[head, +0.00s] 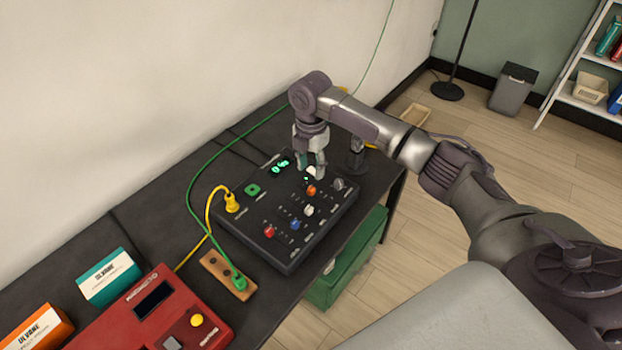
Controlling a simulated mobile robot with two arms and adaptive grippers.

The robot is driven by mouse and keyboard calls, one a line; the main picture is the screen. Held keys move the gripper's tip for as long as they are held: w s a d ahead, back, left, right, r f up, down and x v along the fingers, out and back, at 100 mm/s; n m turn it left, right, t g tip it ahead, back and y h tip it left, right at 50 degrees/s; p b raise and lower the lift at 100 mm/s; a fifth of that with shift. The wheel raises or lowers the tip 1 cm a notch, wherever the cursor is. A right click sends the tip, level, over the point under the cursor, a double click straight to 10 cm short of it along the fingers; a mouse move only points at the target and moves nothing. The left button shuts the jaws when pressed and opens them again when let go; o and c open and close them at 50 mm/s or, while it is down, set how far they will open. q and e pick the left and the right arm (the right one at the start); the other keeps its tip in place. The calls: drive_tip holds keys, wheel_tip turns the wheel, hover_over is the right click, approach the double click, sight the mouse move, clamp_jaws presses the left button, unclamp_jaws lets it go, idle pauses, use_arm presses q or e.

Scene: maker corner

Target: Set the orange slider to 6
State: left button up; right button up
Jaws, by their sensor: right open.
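The orange slider (311,190) is a small knob on a black control panel (290,262) lying on the dark bench. My right gripper (311,174) points down over the panel's far part, open, with its fingertips just beyond the orange slider. I cannot tell whether a finger touches it. The scale marks by the slider are too small to read. A small display (280,168) on the panel glows with green digits that I cannot read surely. My left gripper is not in view.
White (309,211), blue (295,224) and red (269,231) knobs sit nearby on the panel. A yellow plug (232,203) stands at its left edge. A green plug (239,282) sits in a wooden block. A red device (150,318) and two boxes are nearer, at left.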

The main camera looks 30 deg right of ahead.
drive_tip(key=shift+r, duration=2.1)
